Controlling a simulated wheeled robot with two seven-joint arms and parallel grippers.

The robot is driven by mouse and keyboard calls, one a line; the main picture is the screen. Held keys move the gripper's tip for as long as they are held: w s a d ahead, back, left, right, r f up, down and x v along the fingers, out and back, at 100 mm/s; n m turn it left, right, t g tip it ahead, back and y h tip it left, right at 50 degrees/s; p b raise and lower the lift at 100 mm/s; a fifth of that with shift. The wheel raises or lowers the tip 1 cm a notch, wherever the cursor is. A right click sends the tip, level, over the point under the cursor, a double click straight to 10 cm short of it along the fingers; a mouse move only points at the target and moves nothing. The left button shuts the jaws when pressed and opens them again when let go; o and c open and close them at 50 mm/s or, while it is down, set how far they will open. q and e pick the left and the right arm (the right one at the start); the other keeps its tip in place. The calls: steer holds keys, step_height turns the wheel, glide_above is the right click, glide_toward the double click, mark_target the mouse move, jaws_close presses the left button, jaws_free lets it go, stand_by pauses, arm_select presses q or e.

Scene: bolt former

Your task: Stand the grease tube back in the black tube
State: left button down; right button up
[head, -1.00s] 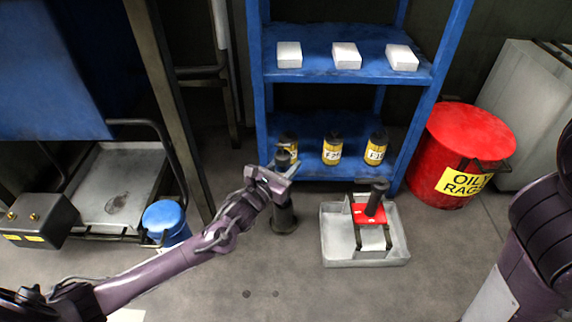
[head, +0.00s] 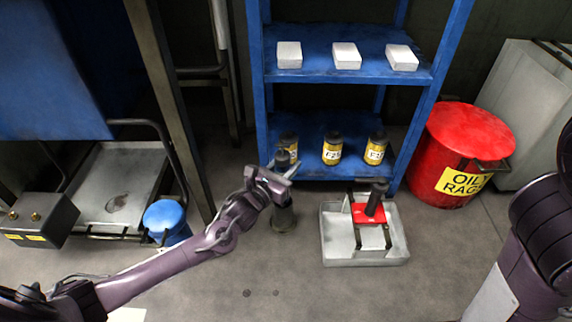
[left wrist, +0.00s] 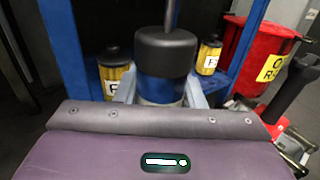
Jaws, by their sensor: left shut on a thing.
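My left gripper (head: 268,182) is shut on the grease tube, in the middle of the head view. The grease tube's dark cap (head: 283,158) rises just above my fingers. In the left wrist view the dark cap of the grease tube (left wrist: 166,52) stands upright between the fingers, with a thin rod above it. A black tube (head: 284,219) is directly below my gripper, over the grey floor. My gripper hides where the grease tube and the black tube meet, so I cannot tell how far one is inside the other. My right gripper is not in view.
A blue rack (head: 345,172) with several yellow-labelled bottles and white boxes stands just behind. A grey tray (head: 365,262) with a red-based black-handled tool (head: 374,204) lies to the right. A red rag bin (head: 455,150) is farther right. A blue canister (head: 166,222) is left.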

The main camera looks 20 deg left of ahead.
arm_select(q)
steer(key=shift+f, duration=0.1)
steer(key=shift+f+b, duration=2.2)
steer(key=shift+f, duration=1.15)
steer(key=c, duration=0.9)
jaws_free()
steer(key=shift+o, duration=0.2)
steer(key=shift+f, duration=0.1)
